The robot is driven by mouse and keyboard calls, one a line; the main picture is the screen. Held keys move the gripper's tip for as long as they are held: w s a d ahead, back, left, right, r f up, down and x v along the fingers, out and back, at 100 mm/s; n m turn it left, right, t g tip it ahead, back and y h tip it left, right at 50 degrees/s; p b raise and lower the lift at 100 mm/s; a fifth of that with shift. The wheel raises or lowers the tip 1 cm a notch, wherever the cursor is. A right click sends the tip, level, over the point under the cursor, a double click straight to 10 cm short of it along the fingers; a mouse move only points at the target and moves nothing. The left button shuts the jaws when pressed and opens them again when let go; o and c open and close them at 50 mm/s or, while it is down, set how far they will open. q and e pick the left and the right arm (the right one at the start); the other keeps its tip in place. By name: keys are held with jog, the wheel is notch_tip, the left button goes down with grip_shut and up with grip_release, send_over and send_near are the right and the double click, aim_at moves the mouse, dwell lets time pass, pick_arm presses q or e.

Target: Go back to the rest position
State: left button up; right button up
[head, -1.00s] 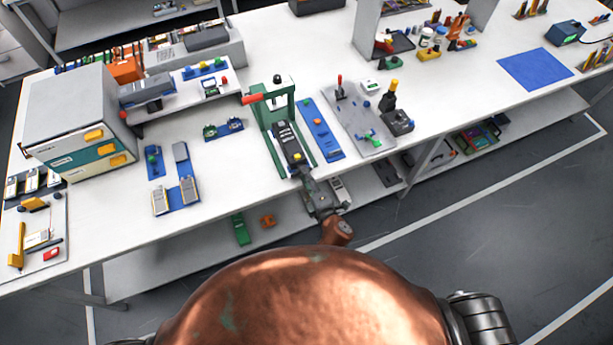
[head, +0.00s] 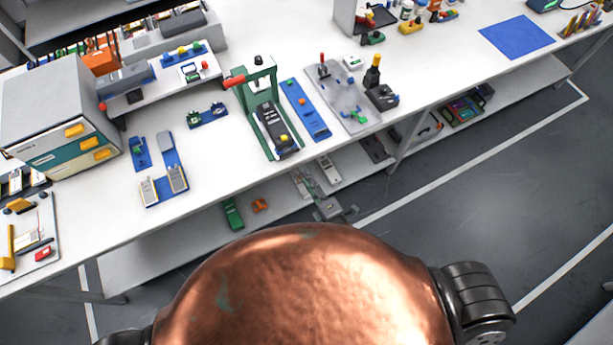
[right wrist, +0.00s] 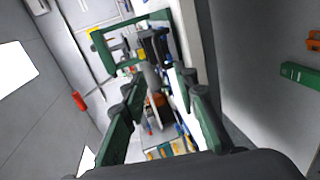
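My right gripper (head: 328,207) is low in the head view, in front of the bench's front edge and apart from the bench items. In the right wrist view its two fingers (right wrist: 160,84) stand apart with nothing held between them. The green press (head: 262,115) with a red lever handle stands upright on the bench, beyond the gripper. A black block with a yellow knob (head: 276,130) sits in the press. The green press frame also shows beyond the fingers in the right wrist view (right wrist: 98,50). My left gripper is not in view.
The white bench (head: 225,165) holds a blue strip (head: 305,108), a grey plate with tools (head: 338,95), blue trays with cells (head: 163,187) and a drawer cabinet (head: 50,110). A lower shelf (head: 190,240) carries several small items. The floor at right is clear.

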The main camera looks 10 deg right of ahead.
dwell(0.4)
jog(key=s+d+f+m+g+h, duration=0.1)
jog(key=s+d+f+m+g, duration=0.2)
jog(key=f, duration=0.9)
jog(key=s+d+f+m+g+h, duration=0.1)
jog(key=s+d+f+m+g, duration=0.15)
jog(key=s+d+f, duration=0.65)
jog(key=s+d+f+m+g+h, duration=0.15)
jog(key=f+m, duration=0.25)
jog(key=f, duration=1.1)
jog(key=s+d+f+m+g, duration=0.2)
jog(key=s+f, duration=0.3)
jog(key=s, duration=0.4)
jog(key=s+d+f+m+g, duration=0.2)
jog(key=s+d+f+m, duration=0.2)
jog(key=s, duration=0.6)
jog(key=s+d+f+m+g, duration=0.3)
jog(key=s+d+f+m, duration=0.1)
jog(key=s+f, duration=0.4)
jog(key=shift+s+d+h, duration=0.2)
jog(key=shift+s+h, duration=0.25)
jog(key=shift+s, duration=0.55)
jog(key=shift+f, duration=0.1)
